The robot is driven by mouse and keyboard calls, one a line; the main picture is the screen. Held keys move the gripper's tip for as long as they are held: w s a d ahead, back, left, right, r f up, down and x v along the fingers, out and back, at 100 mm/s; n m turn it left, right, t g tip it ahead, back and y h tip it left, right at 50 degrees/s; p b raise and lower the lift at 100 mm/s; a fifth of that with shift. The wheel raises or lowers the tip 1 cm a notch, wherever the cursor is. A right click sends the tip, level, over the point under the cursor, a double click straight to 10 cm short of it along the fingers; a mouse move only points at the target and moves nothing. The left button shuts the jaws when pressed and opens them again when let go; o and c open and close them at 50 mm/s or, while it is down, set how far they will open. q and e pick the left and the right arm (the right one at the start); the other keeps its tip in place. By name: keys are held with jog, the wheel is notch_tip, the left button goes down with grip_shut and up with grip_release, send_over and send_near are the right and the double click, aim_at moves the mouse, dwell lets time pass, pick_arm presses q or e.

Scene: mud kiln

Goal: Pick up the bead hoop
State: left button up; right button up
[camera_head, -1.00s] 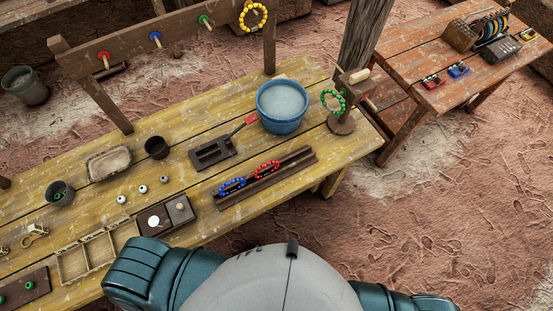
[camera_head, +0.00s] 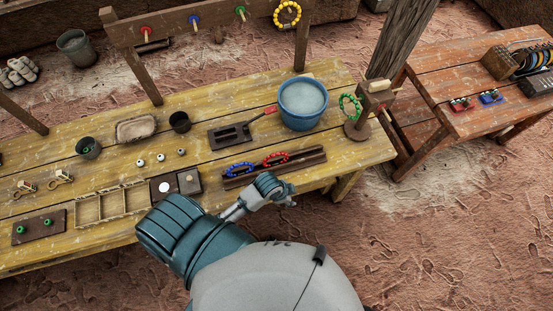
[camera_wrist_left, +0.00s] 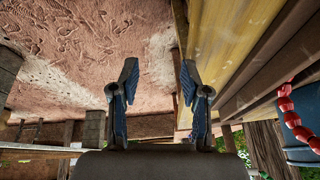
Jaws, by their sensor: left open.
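Several bead hoops are in the head view. A red bead hoop (camera_head: 276,159) and a blue bead hoop (camera_head: 239,169) rest on a dark wooden rack (camera_head: 312,158) near the yellow table's front edge. A green bead hoop (camera_head: 350,106) is on a wooden stand, and a yellow bead hoop (camera_head: 288,13) hangs from the back rail. My left gripper (camera_head: 287,191) is in front of the rack, near the red hoop and apart from it. In the left wrist view its two fingers (camera_wrist_left: 158,85) are open and empty; red beads (camera_wrist_left: 298,125) show at the right. My right gripper is out of view.
A reddish table (camera_head: 440,75) stands at the right. Bare ground lies in front.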

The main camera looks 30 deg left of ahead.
pick_arm(q)
jog(key=w+d+r+m, duration=0.4)
jog(key=w+r+m, duration=0.15)
jog(key=m, duration=0.25)
notch_tip(320, 180, up, 16)
jog(key=m+g+y, duration=0.3)
jog(key=m+g, duration=0.1)
jog(key=m, duration=1.6)
send_over(286, 155)
jog(key=w, duration=0.1)
notch_tip(286, 155, down, 12)
jog(key=shift+w+d+r, duration=0.1)
jog(key=shift+w, duration=0.05)
jog(key=f, duration=0.3)
jog(key=f+p, duration=0.1)
jog(key=shift+s+a+f, duration=0.2)
jog(key=shift+a+f, duration=0.1)
jog(key=shift+a, duration=0.05)
jog(key=shift+d+f, duration=0.1)
jog(key=shift+f, duration=0.1)
jog(key=shift+d, duration=0.15)
grip_shut()
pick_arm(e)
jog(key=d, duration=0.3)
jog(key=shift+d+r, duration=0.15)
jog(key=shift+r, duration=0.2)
